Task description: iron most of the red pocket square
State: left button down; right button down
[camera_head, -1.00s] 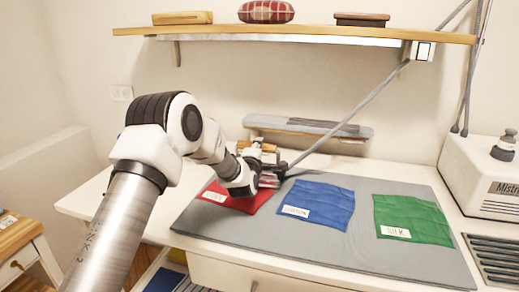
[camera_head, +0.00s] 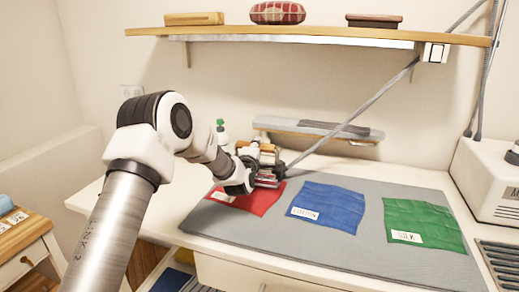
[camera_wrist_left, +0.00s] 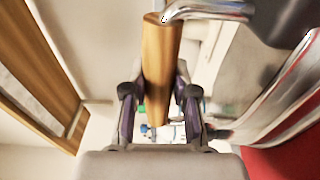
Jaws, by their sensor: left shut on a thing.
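The red pocket square (camera_head: 262,202) lies on the left end of the grey mat, with a white label at its left and its far part hidden. My left gripper (camera_head: 256,160) is over its far edge, shut on the wooden handle (camera_wrist_left: 160,60) of the iron. The metal iron (camera_head: 268,180) is at the square's far right part; whether it touches the cloth is hard to tell. In the left wrist view, red cloth (camera_wrist_left: 285,162) shows at lower right beside the iron's metal body (camera_wrist_left: 262,85). My right gripper is out of view.
A blue cloth (camera_head: 330,206) and a green cloth (camera_head: 425,222) lie on the grey mat (camera_head: 350,255). A grey hose (camera_head: 350,118) runs from the iron up to the shelf (camera_head: 320,32). A green-capped bottle (camera_head: 221,130) stands behind my arm. A white machine (camera_head: 485,180) is at right.

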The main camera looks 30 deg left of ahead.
pick_arm(q)
jog(key=shift+s+r, duration=0.1)
jog(key=v, duration=0.7)
jog(key=shift+s+a+b, duration=0.2)
jog(key=shift+s+b, duration=0.05)
jog(key=shift+b, duration=0.1)
dwell(1.1)
jog(key=shift+s, duration=0.15)
jog(key=v, duration=0.7)
jog(key=shift+s+a+b, duration=0.2)
jog(key=shift+b, duration=0.15)
dwell(1.1)
jog(key=shift+r, duration=0.2)
notch_tip(320, 180, up, 7)
jog(key=p, duration=0.4)
jog(key=shift+p, duration=0.3)
dwell(0.6)
